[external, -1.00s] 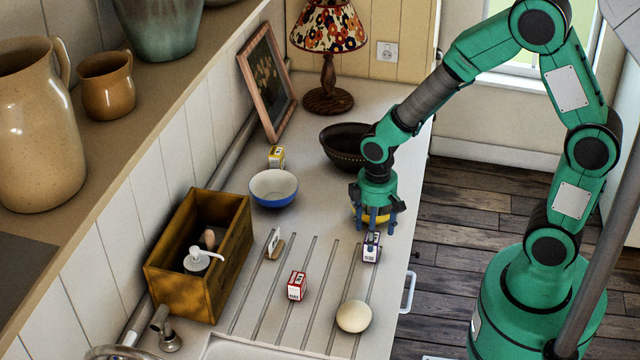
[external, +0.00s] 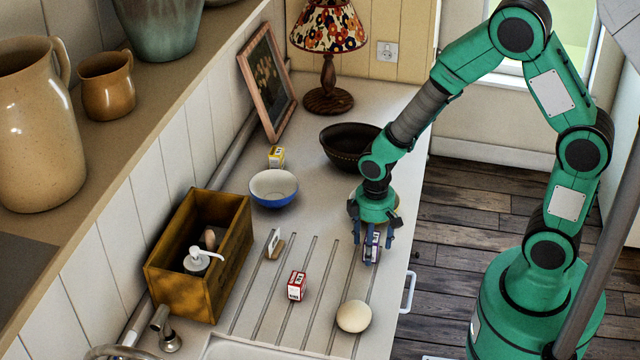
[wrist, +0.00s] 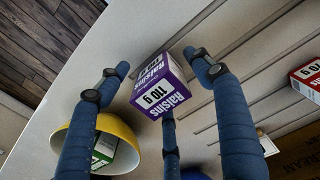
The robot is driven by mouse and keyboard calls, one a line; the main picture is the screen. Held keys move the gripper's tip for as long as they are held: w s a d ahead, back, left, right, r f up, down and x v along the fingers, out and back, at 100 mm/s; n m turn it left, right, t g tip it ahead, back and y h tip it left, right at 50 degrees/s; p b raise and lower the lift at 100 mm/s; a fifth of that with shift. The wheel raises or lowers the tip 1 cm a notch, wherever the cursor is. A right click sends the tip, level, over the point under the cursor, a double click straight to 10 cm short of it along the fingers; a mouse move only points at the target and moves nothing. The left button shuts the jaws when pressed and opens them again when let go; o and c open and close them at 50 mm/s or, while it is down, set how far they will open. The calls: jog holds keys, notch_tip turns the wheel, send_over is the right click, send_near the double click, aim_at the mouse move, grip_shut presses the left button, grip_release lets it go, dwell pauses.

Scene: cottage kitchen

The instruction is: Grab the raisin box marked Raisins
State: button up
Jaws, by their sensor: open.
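The raisin box (external: 371,250) is small, purple and white, and stands on the grooved counter near its right edge. In the wrist view the raisin box (wrist: 160,85) shows the words "Raisins" and "110 g". My gripper (external: 372,240) is open, with its blue fingers down around the box and partly hiding it. In the wrist view my gripper (wrist: 157,72) has fingers spread on different sides of the box. I cannot tell whether any finger touches it.
A yellow bowl (wrist: 122,130) with a green box (wrist: 104,148) in it is close beside my fingers. A red box (external: 297,286), a pale ball (external: 353,316), a blue bowl (external: 273,188) and a dark bowl (external: 350,148) stand apart. A wooden crate (external: 228,240) stands at left.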

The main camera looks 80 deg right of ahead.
jog(key=c, duration=1.5)
jog(key=shift+r, duration=0.85)
notch_tip(320, 180, up, 2)
jog(key=shift+r+p, duration=0.1)
jog(key=shift+p, duration=0.35)
jog(key=s+a, duration=0.1)
jog(key=s, duration=0.4)
jog(key=s+a+p, duration=0.1)
jog(key=s, duration=0.4)
jog(key=s+a+r, duration=0.1)
jog(key=s, duration=0.4)
jog(key=shift+s+a, duration=0.3)
jog(key=shift+a, duration=0.05)
